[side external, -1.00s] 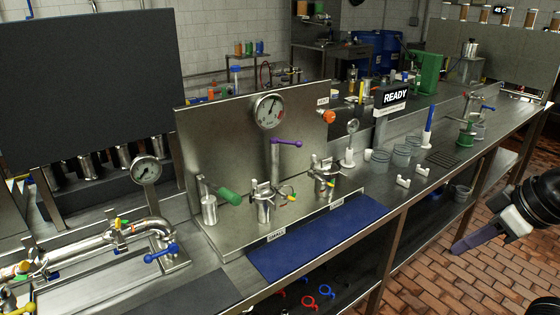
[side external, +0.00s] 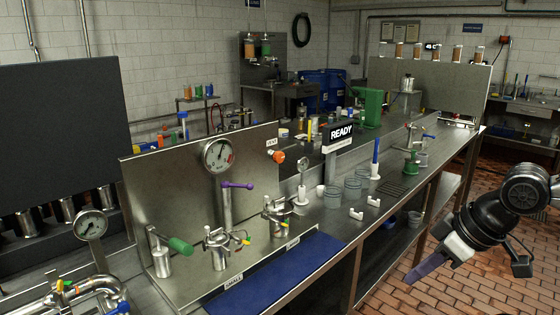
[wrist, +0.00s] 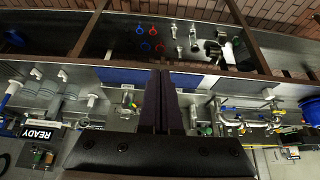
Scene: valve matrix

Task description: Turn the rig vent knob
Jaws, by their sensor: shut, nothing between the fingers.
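An orange knob (side external: 278,156) sits on the right part of the upright steel rig panel (side external: 180,170), beside a small white label too small to read surely; I take it as the vent knob. I cannot pick it out in the wrist view. My gripper (side external: 424,268) hangs off the front side of the bench at the right, over the brick floor and well apart from the knob. Its dark fingers are together and empty, and they also show in the wrist view (wrist: 161,75).
A pressure gauge (side external: 218,156), a purple-handled valve (side external: 237,186) and a green-handled valve (side external: 179,246) stand left of the knob. A READY sign (side external: 341,136) and several grey cups stand to its right. A blue mat (side external: 275,278) lies in front.

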